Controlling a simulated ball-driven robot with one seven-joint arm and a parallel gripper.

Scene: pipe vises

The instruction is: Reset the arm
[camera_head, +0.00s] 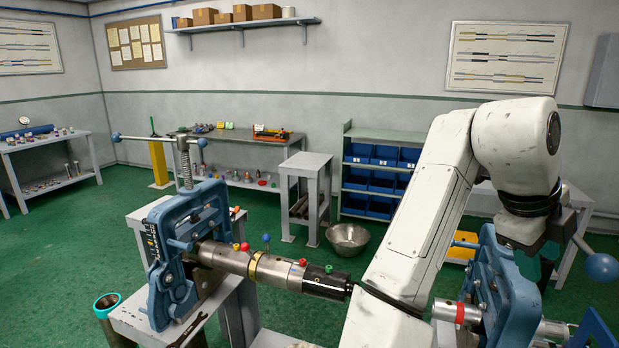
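The left blue vise (160,260) stands on a grey bench and holds a metal pipe assembly (270,268) pointing right. The assembly carries red, blue and green knobs and a black end piece (325,283) close to my arm in the picture.
A grey stand (306,165), blue bins (382,180) on a rack and a steel bowl (347,238) stand behind. A teal-rimmed container (107,304) is at the lower left. A workbench (230,136) lines the wall. Green floor (60,265) is open at left.

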